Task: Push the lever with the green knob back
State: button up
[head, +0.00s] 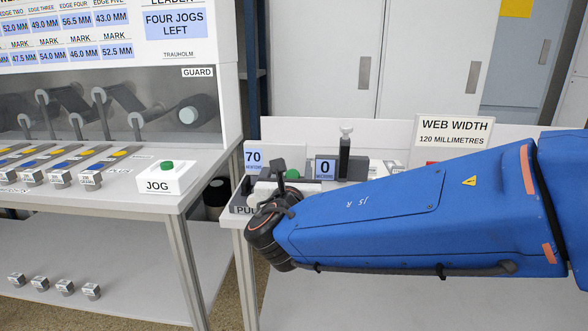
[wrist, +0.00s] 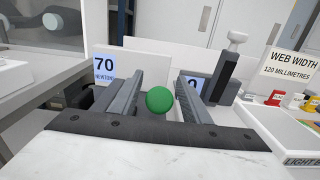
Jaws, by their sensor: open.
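The green knob (wrist: 159,100) shows in the wrist view as a ball between the two fingers of my gripper (wrist: 165,95). The gripper is open, with a gap on each side of the knob. I cannot tell how deep the knob sits between the fingers. In the head view the green knob (head: 293,174) is small and partly covered, just right of my gripper (head: 277,168). The lever's shaft below the knob is hidden in both views.
A "70 newtons" display (wrist: 118,66) stands behind on the left and a "0" display (head: 325,168) on the right. A dark post with a pale knob (head: 345,150) rises beside it. A "web width" sign (head: 454,134) stands at the right. The jog button box (head: 168,181) is on the left bench.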

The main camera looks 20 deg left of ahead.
jog(key=shift+w+a, duration=0.1)
jog(key=shift+w, duration=0.25)
jog(key=shift+c, duration=0.3)
grip_shut()
